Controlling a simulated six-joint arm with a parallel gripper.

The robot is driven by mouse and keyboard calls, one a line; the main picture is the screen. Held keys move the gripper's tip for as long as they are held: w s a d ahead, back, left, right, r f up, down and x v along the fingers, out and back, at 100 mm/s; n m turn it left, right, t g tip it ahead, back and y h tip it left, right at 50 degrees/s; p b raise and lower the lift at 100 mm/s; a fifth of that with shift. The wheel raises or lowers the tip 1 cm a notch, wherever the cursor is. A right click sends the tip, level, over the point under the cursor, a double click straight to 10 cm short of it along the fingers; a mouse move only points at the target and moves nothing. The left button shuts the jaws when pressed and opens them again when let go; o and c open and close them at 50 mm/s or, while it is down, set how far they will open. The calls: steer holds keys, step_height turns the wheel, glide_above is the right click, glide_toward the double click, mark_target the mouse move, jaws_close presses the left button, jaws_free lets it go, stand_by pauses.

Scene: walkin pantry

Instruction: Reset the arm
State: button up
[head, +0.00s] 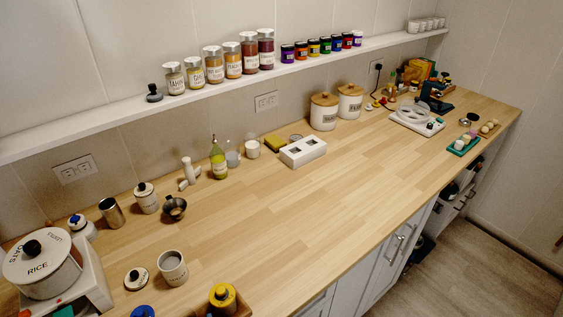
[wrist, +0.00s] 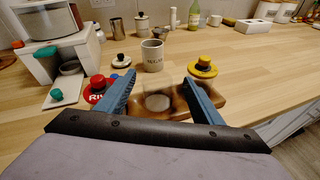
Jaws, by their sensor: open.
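My gripper (wrist: 160,82) shows in the wrist view with its two blue fingers spread wide apart. Nothing is clasped between them. A brown wooden block with a pale round patch (wrist: 160,103) lies beyond and between the fingers, partly hidden by them. A red lid with white letters (wrist: 98,88) is just left of the left finger. My gripper cannot be made out in the head view.
A lettered canister (head: 173,268) and a knobbed lid (head: 136,279) stand near the block. Jars line the wall shelf (head: 110,118). The counter's middle (head: 300,215) is clear.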

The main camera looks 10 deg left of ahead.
step_height(320, 180, up, 5)
steer(key=w+d+m+t+y+b, duration=0.1)
steer(key=w+m+t+b, duration=0.1)
steer(key=m+t, duration=0.35)
steer(key=w+d+f+m+g+h, duration=0.1)
steer(key=w+d+m+g+h, duration=0.1)
steer(key=w+d+m+h, duration=0.55)
steer(key=w+d+m+g+h, duration=0.1)
steer(key=w+d+m+h, duration=0.3)
steer(key=d, duration=0.7)
steer(key=s+d+f+m+g+y+p, duration=0.1)
steer(key=s+d+f+m+g, duration=0.2)
steer(key=d+m+g, duration=0.4)
steer(key=s+d+f+m+g+y+p, duration=0.2)
steer(key=d+m+g, duration=0.6)
steer(key=m, duration=0.7)
step_height(320, 180, down, 2)
steer(key=shift+s+d+f+m, duration=0.1)
steer(key=shift+s+d+m, duration=0.3)
steer(key=shift+s+d, duration=0.55)
